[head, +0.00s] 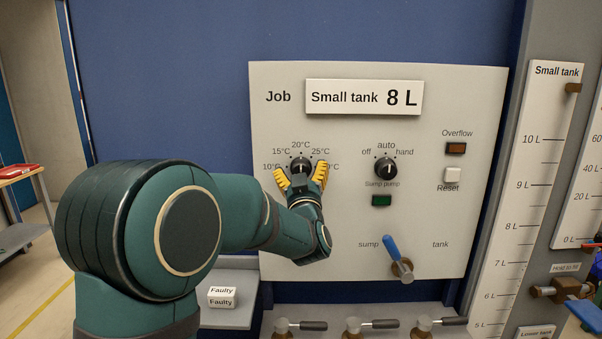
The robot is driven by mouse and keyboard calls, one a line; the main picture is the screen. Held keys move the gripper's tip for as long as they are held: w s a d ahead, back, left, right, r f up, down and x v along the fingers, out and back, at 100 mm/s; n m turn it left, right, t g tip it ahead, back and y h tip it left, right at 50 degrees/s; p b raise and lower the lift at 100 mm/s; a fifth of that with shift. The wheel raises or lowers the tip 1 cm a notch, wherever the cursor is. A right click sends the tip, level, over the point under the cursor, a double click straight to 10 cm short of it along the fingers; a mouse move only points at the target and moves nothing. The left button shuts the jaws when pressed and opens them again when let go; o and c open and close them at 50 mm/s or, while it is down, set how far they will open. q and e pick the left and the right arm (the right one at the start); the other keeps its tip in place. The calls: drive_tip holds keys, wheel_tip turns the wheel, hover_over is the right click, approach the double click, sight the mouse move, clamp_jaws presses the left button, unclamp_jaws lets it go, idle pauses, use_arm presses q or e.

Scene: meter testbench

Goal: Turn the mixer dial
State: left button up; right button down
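The mixer dial (300,164) is a black knob on the grey panel, with a temperature scale from 10°C around it. Its mark seems to point up, near 20°C; the lower part of the knob is partly hidden. My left gripper (301,174) is in front of the dial, its yellow fingers spread in a V, one on each side of the knob. I cannot tell whether they touch it. The right finger covers part of the label at the scale's right end. My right gripper is not in view.
Right of the dial are the sump pump switch (386,168), a green lamp (381,201) and a blue-handled lever (393,250). Valves with dark handles (372,324) line the bottom. A white "Faulty" block (222,297) sits on a grey surface at lower left.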

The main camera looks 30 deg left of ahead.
use_arm(q)
drive_tip(key=v, duration=1.2)
idle(0.5)
